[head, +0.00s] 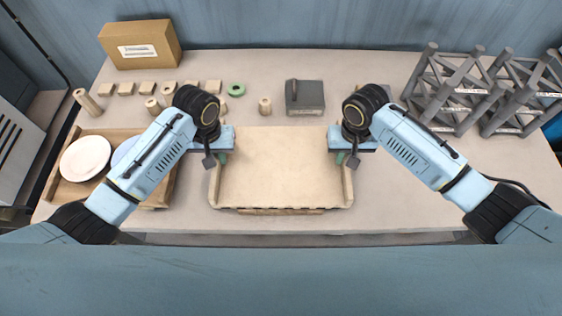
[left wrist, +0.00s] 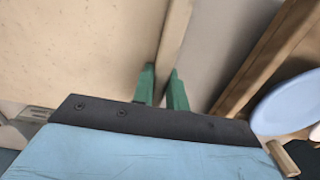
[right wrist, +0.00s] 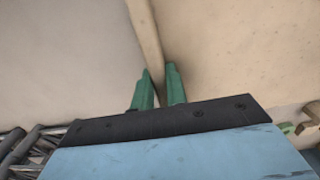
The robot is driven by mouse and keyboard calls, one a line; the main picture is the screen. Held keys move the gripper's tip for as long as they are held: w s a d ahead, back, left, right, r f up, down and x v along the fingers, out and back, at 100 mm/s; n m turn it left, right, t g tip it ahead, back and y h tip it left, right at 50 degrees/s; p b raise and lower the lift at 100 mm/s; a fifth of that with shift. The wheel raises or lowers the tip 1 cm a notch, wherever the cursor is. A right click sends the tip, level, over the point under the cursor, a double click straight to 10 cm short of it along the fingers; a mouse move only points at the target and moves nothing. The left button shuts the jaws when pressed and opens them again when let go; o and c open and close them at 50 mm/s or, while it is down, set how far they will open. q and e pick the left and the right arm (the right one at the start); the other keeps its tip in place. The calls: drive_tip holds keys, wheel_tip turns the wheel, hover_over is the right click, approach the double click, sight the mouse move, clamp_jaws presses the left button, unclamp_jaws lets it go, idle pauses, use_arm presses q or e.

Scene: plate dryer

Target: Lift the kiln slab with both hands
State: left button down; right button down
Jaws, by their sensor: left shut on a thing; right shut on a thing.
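The kiln slab (head: 281,170) is a pale cream, tray-like board with raised side rims, at the front middle of the table in the head view. My left gripper (head: 222,158) is at its left rim; in the left wrist view its green fingers (left wrist: 162,85) stand on either side of the rim (left wrist: 176,35). My right gripper (head: 341,159) is at its right rim; in the right wrist view its green fingers (right wrist: 158,85) pinch the rim (right wrist: 146,35). Both are shut on the slab. I cannot tell if it is clear of the table.
A wooden tray with a white plate (head: 85,158) and a bluish plate (head: 127,150) lies left. A grey block (head: 304,97) with a handle stands behind the slab. Grey lattice racks (head: 452,92) stand right. A cardboard box (head: 140,44) and several small wooden pieces are at the back left.

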use_arm(q)
drive_tip(key=shift+w+r, duration=0.1)
drive_tip(key=shift+r, duration=0.1)
use_arm(e)
drive_tip(key=shift+w+r, duration=0.1)
drive_tip(key=shift+r, duration=0.15)
